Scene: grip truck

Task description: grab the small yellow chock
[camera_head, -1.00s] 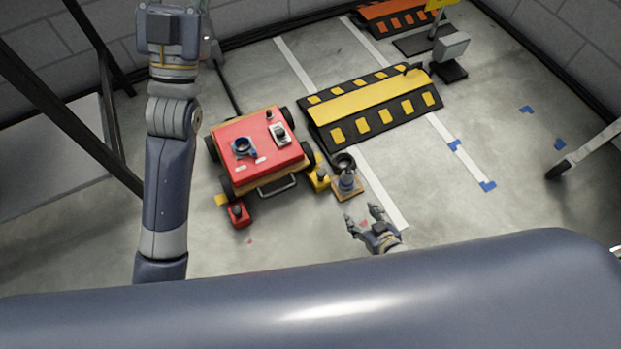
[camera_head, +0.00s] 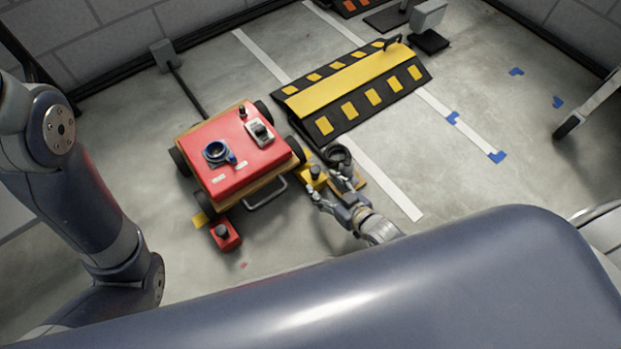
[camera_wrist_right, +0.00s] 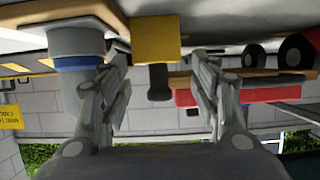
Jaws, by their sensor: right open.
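The small yellow chock (camera_head: 313,179) with a black knob sits on the floor by the near right wheel of the red cart. My right gripper (camera_head: 332,184) is open beside it, with its fingers pointing toward it. In the right wrist view, which looks upside down, the yellow chock (camera_wrist_right: 155,38) appears between and beyond the open fingertips of the gripper (camera_wrist_right: 162,72); I see no contact. My left arm shows at the left of the head view, but its gripper is out of the picture.
The red cart (camera_head: 230,175) stands left of the chock. A grey cylinder with a blue band (camera_wrist_right: 78,58) on a wooden base is close to one finger. A red block (camera_head: 225,235) lies near the cart's front left wheel. A yellow-black ramp (camera_head: 350,95) lies behind.

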